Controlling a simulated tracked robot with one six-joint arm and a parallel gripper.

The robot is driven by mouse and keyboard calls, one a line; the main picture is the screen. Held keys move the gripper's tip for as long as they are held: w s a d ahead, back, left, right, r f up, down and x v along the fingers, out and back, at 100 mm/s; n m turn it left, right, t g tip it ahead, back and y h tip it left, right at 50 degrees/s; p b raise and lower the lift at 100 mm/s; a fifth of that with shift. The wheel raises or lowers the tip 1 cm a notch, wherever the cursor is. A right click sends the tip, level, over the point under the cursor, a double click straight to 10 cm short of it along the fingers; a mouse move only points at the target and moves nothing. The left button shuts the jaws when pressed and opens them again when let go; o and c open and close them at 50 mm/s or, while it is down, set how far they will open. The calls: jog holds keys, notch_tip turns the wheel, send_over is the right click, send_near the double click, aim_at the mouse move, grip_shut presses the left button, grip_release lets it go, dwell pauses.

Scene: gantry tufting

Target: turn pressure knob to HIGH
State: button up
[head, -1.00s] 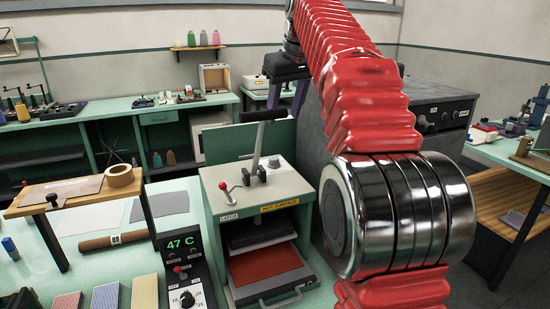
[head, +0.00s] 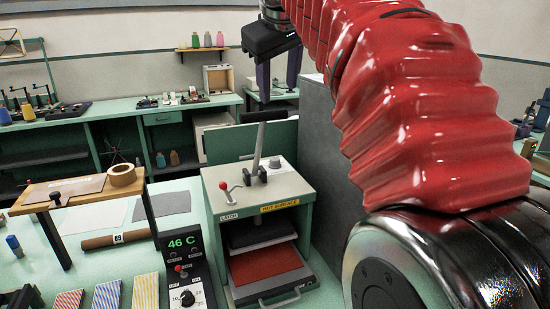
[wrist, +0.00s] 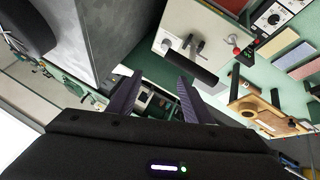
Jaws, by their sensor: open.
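The press (head: 262,200) stands on the bench with a yellow "HOT SURFACE" label. On its grey top, at the back right, is a small round knob on a pale dial plate (head: 276,163), probably the pressure knob; its setting is too small to read. The same knob shows in the wrist view (wrist: 167,42). My gripper (head: 278,76) hangs in the air above and behind the press, apart from it. In the wrist view its two dark fingers (wrist: 157,92) are spread with nothing between them.
An upright lever (head: 257,148) with a black handle and a red-knobbed latch (head: 224,187) stand close to the knob. A control box (head: 185,272) reads 46 C. A small wooden table (head: 75,190) stands left. A grey cabinet (head: 322,150) stands behind right.

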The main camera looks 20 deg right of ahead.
jog(key=s+a+f, duration=0.6)
jog(key=s+f, duration=0.5)
jog(key=shift+t, duration=0.3)
dwell(0.4)
jog(key=shift+s, duration=0.1)
jog(key=s+a+f+m+y, duration=0.1)
jog(key=s+a+f, duration=0.1)
jog(key=f, duration=0.6)
jog(key=s+a+f+g+y, duration=0.1)
jog(key=s+a+f, duration=0.1)
jog(key=s+f, duration=0.3)
jog(key=s+a+f+m, duration=0.1)
jog(key=s+f, duration=0.3)
jog(key=f, duration=0.7)
jog(key=shift+s+a+f+m+g+y, duration=0.15)
jog(key=shift+s+a+m+g+y, duration=0.15)
jog(key=shift+a+y, duration=0.1)
jog(key=shift+c, duration=0.7)
